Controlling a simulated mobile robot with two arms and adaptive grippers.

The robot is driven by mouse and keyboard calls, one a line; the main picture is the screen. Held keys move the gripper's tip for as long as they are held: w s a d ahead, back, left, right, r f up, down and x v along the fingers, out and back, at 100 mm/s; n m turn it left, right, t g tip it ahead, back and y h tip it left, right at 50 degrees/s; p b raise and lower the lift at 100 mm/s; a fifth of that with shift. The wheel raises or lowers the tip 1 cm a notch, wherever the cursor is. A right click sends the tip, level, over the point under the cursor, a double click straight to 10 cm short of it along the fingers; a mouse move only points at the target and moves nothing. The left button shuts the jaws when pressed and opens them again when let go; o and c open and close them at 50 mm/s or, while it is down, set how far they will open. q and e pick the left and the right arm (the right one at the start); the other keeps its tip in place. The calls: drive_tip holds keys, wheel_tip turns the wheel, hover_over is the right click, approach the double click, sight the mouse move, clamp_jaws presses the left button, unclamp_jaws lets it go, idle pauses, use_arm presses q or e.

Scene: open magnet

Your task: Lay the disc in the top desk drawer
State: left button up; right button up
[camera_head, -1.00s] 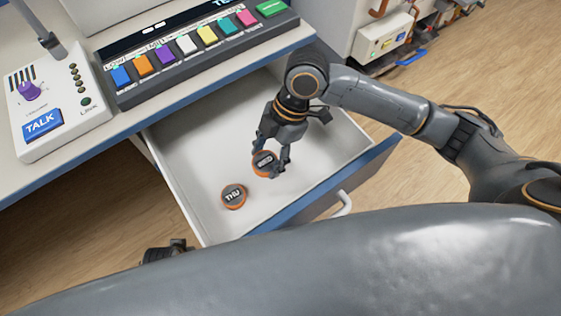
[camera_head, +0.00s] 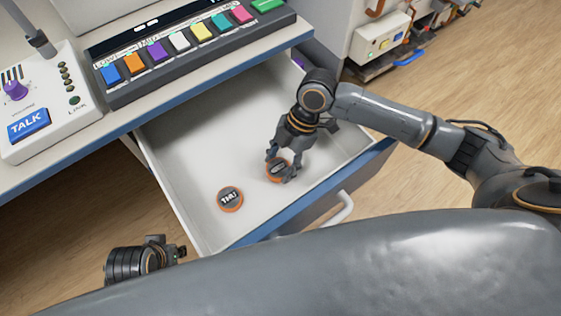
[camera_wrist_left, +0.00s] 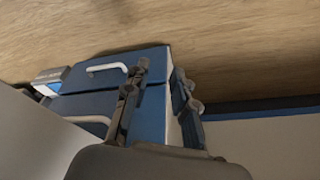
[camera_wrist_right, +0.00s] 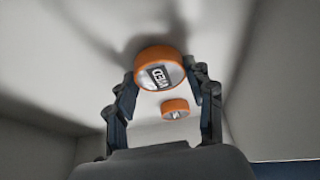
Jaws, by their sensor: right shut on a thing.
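The top desk drawer (camera_head: 180,147) is pulled open below the desk top. My right gripper (camera_head: 278,174) is inside it, shut on an orange-rimmed disc (camera_head: 276,169). In the right wrist view this disc (camera_wrist_right: 160,66) has a grey face lettered WED and sits between the fingertips, close to the drawer floor; I cannot tell if it touches. A second orange-rimmed disc, lettered THU (camera_head: 230,199), lies on the drawer floor to its left and also shows in the right wrist view (camera_wrist_right: 175,109). My left gripper (camera_wrist_left: 162,82) is empty, its fingers apart, outside the drawer.
The drawer's blue front with a white handle (camera_head: 341,208) is at the near side. On the desk stand a panel of coloured keys (camera_head: 181,41) and a white box with a blue TALK button (camera_head: 29,124). The rest of the drawer floor is clear.

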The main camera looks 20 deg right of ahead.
drive_tip(key=shift+f, duration=0.15)
drive_tip(key=o, duration=1.3)
use_arm(q)
wheel_tip(320, 180, down, 10)
drive_tip(key=p, duration=0.3)
drive_tip(key=shift+s+f+g, duration=0.25)
drive_tip(key=shift+s+g, duration=0.05)
drive_tip(key=shift+s, duration=0.15)
use_arm(e)
drive_tip(key=v, duration=1.2)
drive_tip(key=shift+r, duration=0.2)
